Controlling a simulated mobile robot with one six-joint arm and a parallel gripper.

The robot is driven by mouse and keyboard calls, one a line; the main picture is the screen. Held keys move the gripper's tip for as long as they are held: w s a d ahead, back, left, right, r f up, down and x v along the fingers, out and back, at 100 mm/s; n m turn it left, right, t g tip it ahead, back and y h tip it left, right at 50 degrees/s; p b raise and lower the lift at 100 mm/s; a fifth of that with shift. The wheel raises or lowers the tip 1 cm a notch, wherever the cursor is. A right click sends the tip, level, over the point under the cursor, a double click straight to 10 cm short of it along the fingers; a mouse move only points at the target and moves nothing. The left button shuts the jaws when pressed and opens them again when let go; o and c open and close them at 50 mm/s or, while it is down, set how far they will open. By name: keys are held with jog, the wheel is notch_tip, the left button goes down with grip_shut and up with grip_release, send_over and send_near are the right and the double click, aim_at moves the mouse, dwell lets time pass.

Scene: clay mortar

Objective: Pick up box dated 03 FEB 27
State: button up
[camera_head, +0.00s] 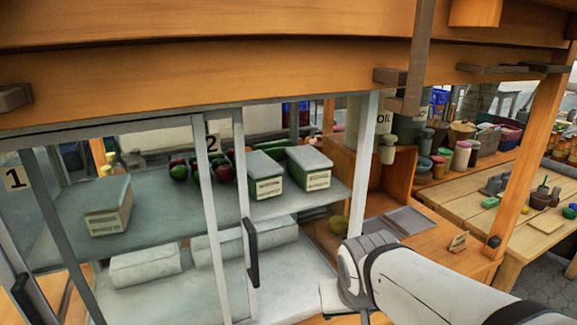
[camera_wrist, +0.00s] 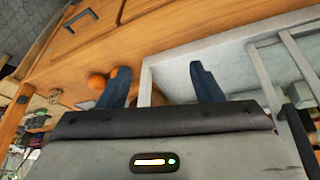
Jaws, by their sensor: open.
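Three green-and-cream boxes with grey lids sit on the upper shelf (camera_head: 160,205) of a framed cabinet in the head view. One box (camera_head: 108,205) stands alone at the left; a middle box (camera_head: 265,176) and a right box (camera_head: 309,168) stand close together. Each has a pale front label, too small to read, so I cannot tell which is dated 03 FEB 27. My gripper (camera_wrist: 161,86) shows in the wrist view with its two blue fingers apart and nothing between them. In the head view my arm reaches the cabinet's right front, below and right of the boxes.
Upright posts and a black handle (camera_head: 252,252) stand in front of the shelf. Red and green produce (camera_head: 205,170) lies behind the boxes. Pale wrapped blocks (camera_head: 145,267) lie on the lower shelf. A wooden beam (camera_head: 200,80) crosses above.

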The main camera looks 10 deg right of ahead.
jog(key=shift+o, duration=1.4)
jog(key=w+d+r+t+h, duration=0.1)
jog(key=w+d+r+t, duration=0.2)
jog(key=w, duration=0.3)
jog(key=shift+w+d+r+m+t+p, duration=0.15)
jog(key=shift+d+r+m+t+p, duration=0.2)
jog(key=shift+d+t, duration=0.1)
jog(key=w+r+t, duration=0.1)
jog(key=w+r, duration=0.1)
jog(key=w+d+r+t, duration=0.1)
jog(key=w+r+t, duration=0.1)
jog(key=r, duration=0.1)
jog(key=w+r+n+t+p, duration=0.1)
jog(key=w+r+t, duration=0.1)
jog(key=shift+d+r, duration=0.2)
jog(key=shift+d, duration=0.15)
jog(key=n+t+y+p, duration=0.1)
jog(key=n+t+y, duration=0.25)
jog(key=y, duration=0.25)
send_near(320, 169)
jog(key=shift+t+y, duration=0.3)
jog(key=x, duration=0.8)
jog(key=shift+f+p, duration=0.2)
jog(key=shift+p, duration=0.15)
jog(key=p+x, duration=0.1)
jog(key=x, duration=0.3)
jog(key=shift+w+d, duration=0.1)
jog(key=shift+w, duration=0.15)
jog(key=shift+c, duration=0.3)
